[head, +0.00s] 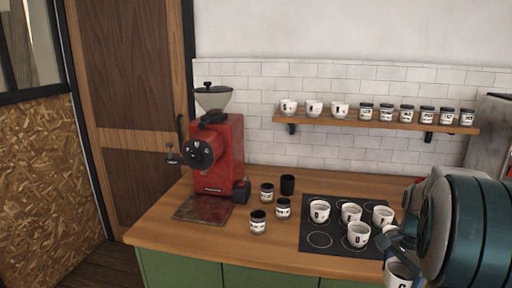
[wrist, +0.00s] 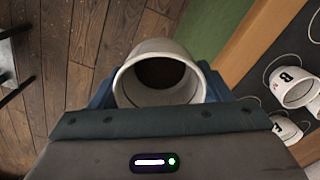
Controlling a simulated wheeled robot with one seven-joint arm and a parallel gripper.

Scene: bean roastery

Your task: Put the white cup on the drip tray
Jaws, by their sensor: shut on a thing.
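My gripper (head: 394,244) is at the lower right of the head view, shut on a white cup (head: 397,274). In the wrist view the cup (wrist: 160,52) sits between the two blue fingers, its open mouth facing the camera. It is held beyond the counter's front edge, with floor behind it. A flat dark tray (head: 203,208) lies on the counter before the red grinder; I cannot tell whether it is the drip tray. No other drip tray shows clearly, and my arm hides part of the counter's right side.
Several white cups (head: 358,233) stand on a black mat (head: 320,240) on the wooden counter (head: 175,233). A wall shelf (head: 375,123) holds cups and jars. A grey machine (head: 492,115) is partly visible at right.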

